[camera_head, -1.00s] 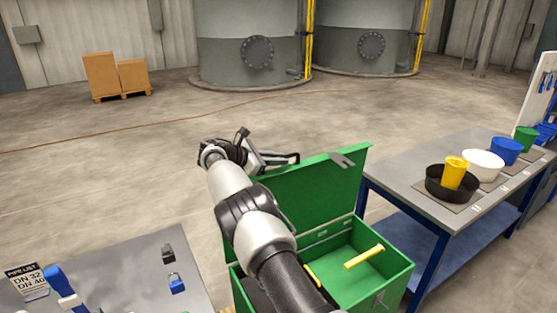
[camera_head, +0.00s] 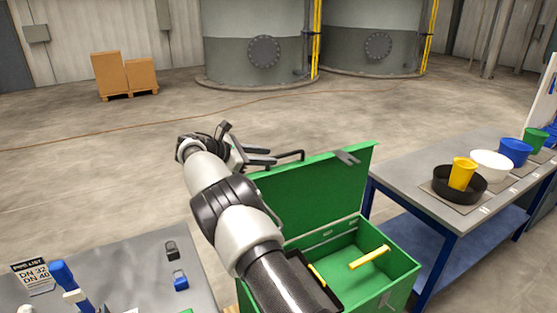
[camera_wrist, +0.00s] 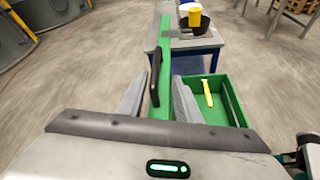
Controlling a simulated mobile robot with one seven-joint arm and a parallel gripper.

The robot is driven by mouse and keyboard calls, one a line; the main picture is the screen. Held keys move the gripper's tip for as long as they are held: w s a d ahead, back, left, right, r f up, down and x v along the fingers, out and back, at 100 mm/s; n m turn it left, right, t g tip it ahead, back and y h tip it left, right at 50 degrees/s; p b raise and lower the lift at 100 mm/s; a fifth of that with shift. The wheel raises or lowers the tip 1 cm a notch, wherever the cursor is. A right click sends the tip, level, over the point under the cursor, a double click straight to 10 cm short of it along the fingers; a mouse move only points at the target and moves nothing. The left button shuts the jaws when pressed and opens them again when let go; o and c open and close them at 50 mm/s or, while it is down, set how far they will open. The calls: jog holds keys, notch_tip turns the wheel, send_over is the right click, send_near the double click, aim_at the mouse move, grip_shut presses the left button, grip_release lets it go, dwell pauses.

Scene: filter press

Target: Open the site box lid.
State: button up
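The green site box (camera_head: 400,281) stands at the lower middle of the head view. Its lid (camera_head: 325,190) stands raised, roughly upright, at the back of the box. The lid's black handle (camera_head: 290,155) is on its far side, near the top edge. My gripper (camera_head: 268,158) is behind the lid at that handle. In the wrist view my gripper (camera_wrist: 160,80) has its fingers apart, with the handle (camera_wrist: 155,70) showing between them. I cannot tell whether a finger touches it. The box interior is exposed, with a yellow bar (camera_head: 369,257) inside; my arm hides its left part.
A grey table (camera_head: 440,205) with a black pan (camera_head: 447,188), yellow cup (camera_head: 462,172) and coloured bowls stands close on the right. Another grey table (camera_head: 130,268) with padlocks and a blue-handled tool is at the lower left. The floor behind the lid is clear.

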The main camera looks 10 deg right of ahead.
jog(key=v, duration=0.9)
jog(key=shift+a, duration=0.15)
jog(key=shift+s+r, duration=0.1)
